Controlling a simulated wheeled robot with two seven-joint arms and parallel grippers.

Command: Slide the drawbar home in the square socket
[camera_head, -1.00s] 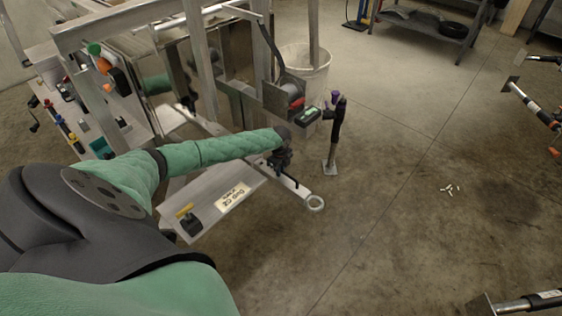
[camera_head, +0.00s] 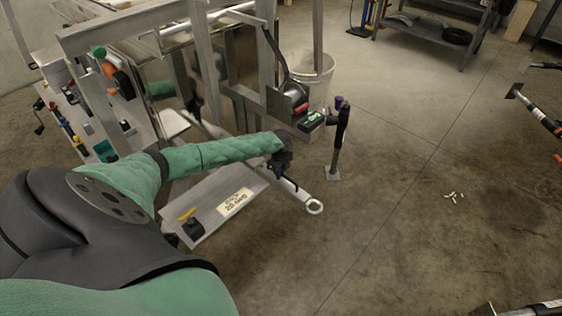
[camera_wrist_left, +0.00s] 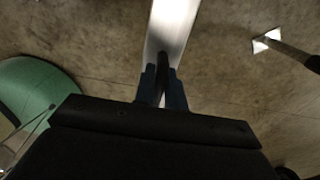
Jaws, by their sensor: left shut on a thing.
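The drawbar (camera_head: 296,193) is a pale metal bar with a ring eye (camera_head: 314,206) at its outer end. It points out from the trailer frame (camera_head: 202,75) toward the lower right, above the floor. My left gripper (camera_head: 283,163) is shut on the drawbar behind the eye. In the left wrist view the fingers (camera_wrist_left: 163,88) close around the bright bar (camera_wrist_left: 174,28), which runs up out of the picture. My arm and gripper hide the bar's inner end, and I cannot make out the square socket or how deep the bar sits.
A labelled plate or bench (camera_head: 222,204) lies beside the drawbar, under my left arm. A jack post (camera_head: 337,145) stands close to the right. A white bucket (camera_head: 318,85) is behind. The floor to the right is mostly open, with small white pieces (camera_head: 454,196).

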